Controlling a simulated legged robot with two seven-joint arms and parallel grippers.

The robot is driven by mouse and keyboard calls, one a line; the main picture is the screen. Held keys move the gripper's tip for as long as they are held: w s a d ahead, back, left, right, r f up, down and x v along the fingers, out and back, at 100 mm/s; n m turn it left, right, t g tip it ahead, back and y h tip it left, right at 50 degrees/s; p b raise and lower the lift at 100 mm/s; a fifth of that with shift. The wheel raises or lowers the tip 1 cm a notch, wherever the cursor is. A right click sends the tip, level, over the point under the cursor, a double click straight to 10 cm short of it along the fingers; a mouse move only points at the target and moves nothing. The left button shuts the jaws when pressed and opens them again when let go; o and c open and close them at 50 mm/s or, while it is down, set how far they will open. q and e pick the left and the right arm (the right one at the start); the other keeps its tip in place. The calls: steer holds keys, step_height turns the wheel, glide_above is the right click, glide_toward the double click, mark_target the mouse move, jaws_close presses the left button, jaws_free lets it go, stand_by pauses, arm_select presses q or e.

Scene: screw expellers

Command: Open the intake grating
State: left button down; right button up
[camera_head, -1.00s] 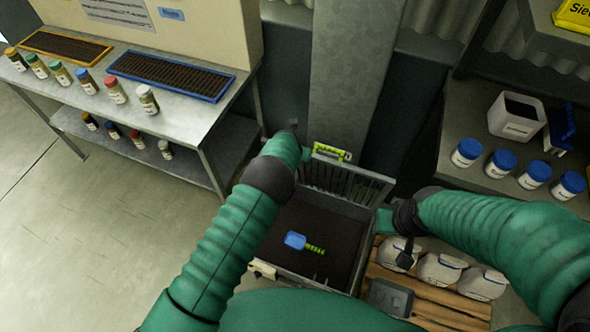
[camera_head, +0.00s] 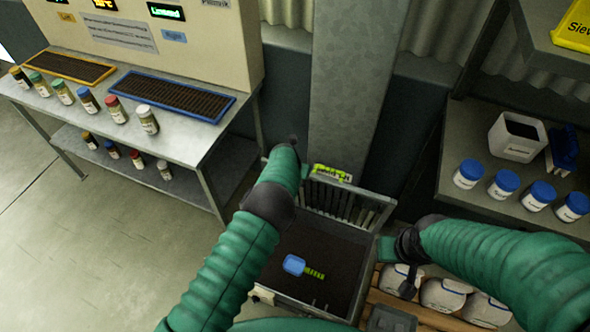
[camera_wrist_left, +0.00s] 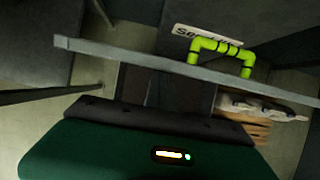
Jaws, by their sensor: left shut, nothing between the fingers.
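The intake grating (camera_head: 345,203) stands raised along the back edge of the hopper (camera_head: 262,291), its slats facing me. Its bright green handle (camera_head: 330,172) is on the top edge; the handle also shows in the left wrist view (camera_wrist_left: 222,48), above a grey metal bar. My left gripper (camera_head: 304,170) is shut and empty, just left of the handle; its fingertips are mostly hidden, and I cannot tell whether it touches the grating. My right gripper (camera_head: 386,248) is by the hopper's right side; its jaws are not clear. A blue scoop (camera_head: 294,264) with a green handle lies on dark material in the hopper.
A pallet (camera_head: 430,314) with white sacks (camera_head: 443,293) is right of the hopper. A grey pillar (camera_head: 350,90) stands behind it. A metal table (camera_head: 195,140) with jars is at left; a shelf (camera_head: 462,140) with blue-lidded jars is at right.

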arm_select(q)
steer(key=p+v, duration=0.1)
steer(key=v, duration=1.5)
steer(key=s+a+r+m, duration=0.2)
steer(key=s+a+m, duration=0.2)
steer(key=s+m, duration=0.5)
steer(key=s+a+r+m+g+y, duration=0.1)
steer(key=s+a+m, duration=0.4)
steer(key=s+m, duration=0.5)
steer(key=s+a+r+m+g, duration=0.1)
steer(key=s+a+r+m, duration=0.2)
steer(key=s+m, duration=0.6)
steer(key=a+m, duration=0.1)
steer(key=m, duration=0.3)
steer(key=shift+s+a+y, duration=0.15)
steer(key=shift+a+y, duration=0.15)
arm_select(e)
steer(key=shift+w+v, duration=0.25)
steer(key=shift+v, duration=0.75)
steer(key=shift+r, duration=0.1)
steer(key=shift+s, duration=0.1)
